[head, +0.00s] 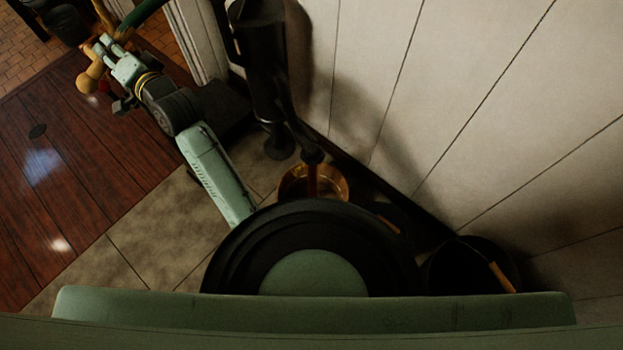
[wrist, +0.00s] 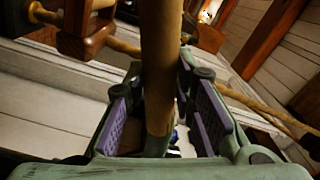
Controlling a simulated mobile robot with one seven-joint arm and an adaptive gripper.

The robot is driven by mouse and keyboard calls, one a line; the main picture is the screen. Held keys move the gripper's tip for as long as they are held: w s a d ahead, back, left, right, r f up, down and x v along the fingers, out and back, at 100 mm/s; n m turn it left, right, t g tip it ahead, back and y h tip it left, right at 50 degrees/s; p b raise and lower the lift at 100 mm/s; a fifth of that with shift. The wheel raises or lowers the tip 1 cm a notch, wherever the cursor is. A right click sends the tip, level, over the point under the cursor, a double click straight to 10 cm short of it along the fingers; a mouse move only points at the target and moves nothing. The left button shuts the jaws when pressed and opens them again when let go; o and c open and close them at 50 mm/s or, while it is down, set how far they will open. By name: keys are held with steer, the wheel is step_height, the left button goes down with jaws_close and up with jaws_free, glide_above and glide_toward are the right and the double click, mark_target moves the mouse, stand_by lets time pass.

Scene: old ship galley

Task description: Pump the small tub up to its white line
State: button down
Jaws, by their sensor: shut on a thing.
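The black pump (head: 262,65) stands against the pale plank wall in the head view. Its spout (head: 312,155) is over a small copper-coloured tub (head: 341,182). A reddish-brown streak runs from the spout into the tub, and looks like a stream. My base hides the tub's near side; I cannot make out its white line or the level inside. My gripper (head: 104,53) is at the upper left, away from the tub. In the wrist view its purple-padded jaws (wrist: 164,105) are shut on a wooden handle (wrist: 160,55), which runs up between them.
A dark bucket (head: 449,268) with a wooden grip stands at the lower right by the wall. Another dark vessel shows partly behind my base. Plank floor (head: 60,190) at the left is clear. The wrist view shows wooden fittings (wrist: 85,25) and a thin pole nearby.

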step_height(320, 180, down, 10)
steer(key=n+b, duration=0.3)
steer(key=b, duration=0.4)
steer(key=shift+s+a+n+g, duration=0.25)
steer(key=shift+a+n+g, duration=0.05)
steer(key=shift+n+g, duration=0.1)
steer(key=f+b, duration=0.1)
steer(key=b, duration=0.1)
steer(key=w+d+f+n+b, duration=0.1)
steer(key=f+b, duration=0.1)
steer(key=w+f+n+b, duration=0.1)
steer(key=f+b, duration=0.1)
steer(key=shift+d, duration=0.25)
steer(key=c, duration=1.6)
jaws_free()
steer(key=shift+a, duration=0.1)
steer(key=o, duration=0.6)
steer(key=shift+w+d+r, duration=0.15)
steer(key=shift+d+r, duration=0.1)
steer(key=shift+d, duration=0.05)
